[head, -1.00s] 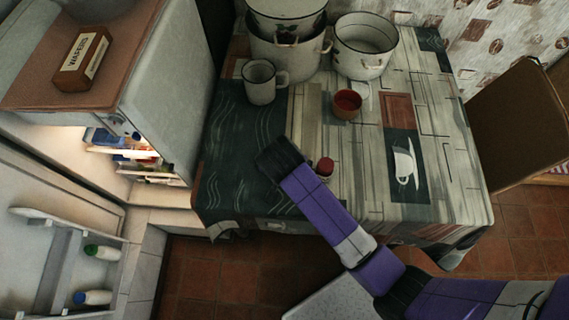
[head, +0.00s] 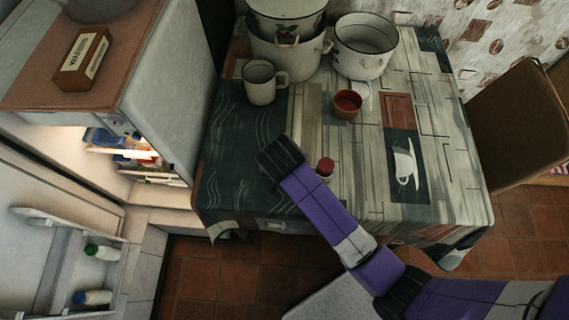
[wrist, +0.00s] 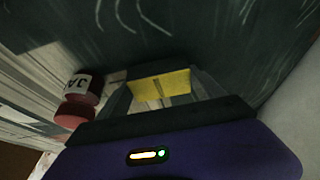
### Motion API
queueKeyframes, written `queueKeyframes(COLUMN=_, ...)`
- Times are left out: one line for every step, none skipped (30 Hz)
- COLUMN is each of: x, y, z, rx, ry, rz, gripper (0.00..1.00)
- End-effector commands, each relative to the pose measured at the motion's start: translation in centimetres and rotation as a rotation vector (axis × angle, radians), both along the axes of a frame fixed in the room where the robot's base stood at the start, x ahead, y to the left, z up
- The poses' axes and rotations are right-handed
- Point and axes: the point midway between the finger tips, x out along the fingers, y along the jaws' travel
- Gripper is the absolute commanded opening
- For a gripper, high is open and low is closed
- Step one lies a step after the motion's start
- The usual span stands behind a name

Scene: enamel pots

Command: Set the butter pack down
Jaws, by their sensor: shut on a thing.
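The yellow butter pack (wrist: 160,86) is between the two fingers of my gripper (wrist: 162,92) in the wrist view. My gripper is shut on it, over the dark green part of the tabletop. The pack is hidden behind my wrist in the head view, where the end of my arm (head: 280,155) is above the table's left front part. I cannot tell whether the pack touches the cloth. The patterned tablecloth (head: 240,185) covers the table.
A red-lidded jar (head: 325,167) stands close right of my gripper; it shows at left in the wrist view (wrist: 84,88). Behind are a white mug (head: 260,84), a red cup (head: 347,103) and enamel pots (head: 364,50). The open fridge (head: 165,130) is left of the table.

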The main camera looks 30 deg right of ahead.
Motion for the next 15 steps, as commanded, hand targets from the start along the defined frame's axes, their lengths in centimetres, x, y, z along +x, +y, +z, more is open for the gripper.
queueKeyframes(x=0.1, y=0.0, z=0.5, rx=0.001, ry=-0.004, rz=0.000, gripper=0.20)
queueKeyframes(x=0.2, y=0.0, z=0.9, rx=0.001, ry=-0.006, rz=0.000, gripper=0.20)
queueKeyframes(x=0.2, y=0.0, z=1.4, rx=0.001, ry=-0.005, rz=-0.001, gripper=0.20)
queueKeyframes(x=0.2, y=0.0, z=1.9, rx=0.001, ry=-0.006, rz=0.000, gripper=0.20)
queueKeyframes(x=0.2, y=0.0, z=2.4, rx=0.001, ry=-0.008, rz=0.000, gripper=0.20)
queueKeyframes(x=0.2, y=0.0, z=3.3, rx=0.001, ry=-0.008, rz=0.001, gripper=0.20)
queueKeyframes(x=0.2, y=0.0, z=4.0, rx=0.001, ry=-0.008, rz=0.000, gripper=0.20)
queueKeyframes(x=0.2, y=0.0, z=4.8, rx=0.001, ry=-0.010, rz=0.000, gripper=0.20)
queueKeyframes(x=0.2, y=0.0, z=6.0, rx=0.002, ry=-0.010, rz=0.000, gripper=0.20)
queueKeyframes(x=0.3, y=0.0, z=7.0, rx=0.001, ry=-0.012, rz=0.000, gripper=0.20)
queueKeyframes(x=0.3, y=0.0, z=7.9, rx=0.002, ry=-0.011, rz=-0.001, gripper=0.20)
queueKeyframes(x=0.3, y=0.0, z=9.1, rx=0.002, ry=-0.011, rz=-0.001, gripper=0.20)
queueKeyframes(x=0.3, y=0.0, z=10.1, rx=0.001, ry=-0.012, rz=-0.001, gripper=0.20)
queueKeyframes(x=0.3, y=0.0, z=11.0, rx=0.002, ry=-0.011, rz=-0.001, gripper=0.20)
queueKeyframes(x=0.3, y=0.0, z=12.2, rx=0.002, ry=-0.010, rz=-0.001, gripper=0.20)
